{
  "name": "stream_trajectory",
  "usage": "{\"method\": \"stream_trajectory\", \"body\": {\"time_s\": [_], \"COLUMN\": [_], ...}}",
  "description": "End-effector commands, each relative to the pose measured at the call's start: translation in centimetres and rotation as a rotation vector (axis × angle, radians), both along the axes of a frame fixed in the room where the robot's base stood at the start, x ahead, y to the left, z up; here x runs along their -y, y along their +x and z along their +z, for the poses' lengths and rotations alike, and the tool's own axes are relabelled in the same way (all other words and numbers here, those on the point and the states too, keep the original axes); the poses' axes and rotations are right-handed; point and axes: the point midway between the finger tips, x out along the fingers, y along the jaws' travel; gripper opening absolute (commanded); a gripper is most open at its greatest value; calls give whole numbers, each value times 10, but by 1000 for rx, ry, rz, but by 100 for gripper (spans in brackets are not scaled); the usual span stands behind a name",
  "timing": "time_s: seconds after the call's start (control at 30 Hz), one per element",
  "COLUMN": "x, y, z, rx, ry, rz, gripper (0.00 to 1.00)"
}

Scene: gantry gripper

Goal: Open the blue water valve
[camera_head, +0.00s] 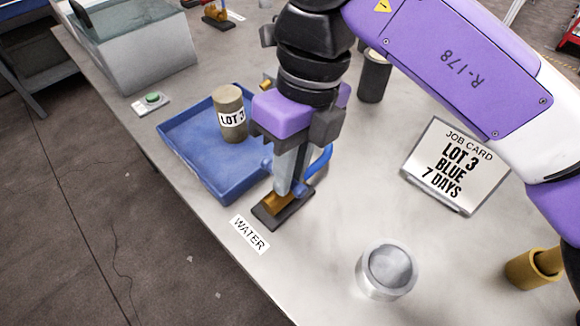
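The water valve stands at the table's edge behind the "WATER" label (249,234). Its brass body (277,203) sits on a dark base plate (268,219). A curved blue part (321,163), which looks like the valve's handle, shows to the right of my gripper (290,180). My gripper points down right over the valve, and its grey finger hides much of the valve. I cannot tell whether the fingers touch the blue part or how far apart they are.
A blue tray (190,162) holds a "LOT 3" canister (230,114) left of the valve. A green button (152,98) sits farther back. A metal cup (387,269), a job card (456,166) and a brass cup (535,267) stand right. A dark canister (374,78) is behind.

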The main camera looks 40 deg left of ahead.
Motion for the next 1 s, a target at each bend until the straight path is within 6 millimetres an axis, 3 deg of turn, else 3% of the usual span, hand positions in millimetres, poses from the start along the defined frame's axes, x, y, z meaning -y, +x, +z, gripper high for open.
{"method": "stream_trajectory", "body": {"time_s": [0.47, 1.0], "x": [-1, -3], "y": [1, 5], "z": [1, 1], "rx": [1, 2], "ry": [1, -1], "rz": [78, 536], "gripper": [0, 0]}}
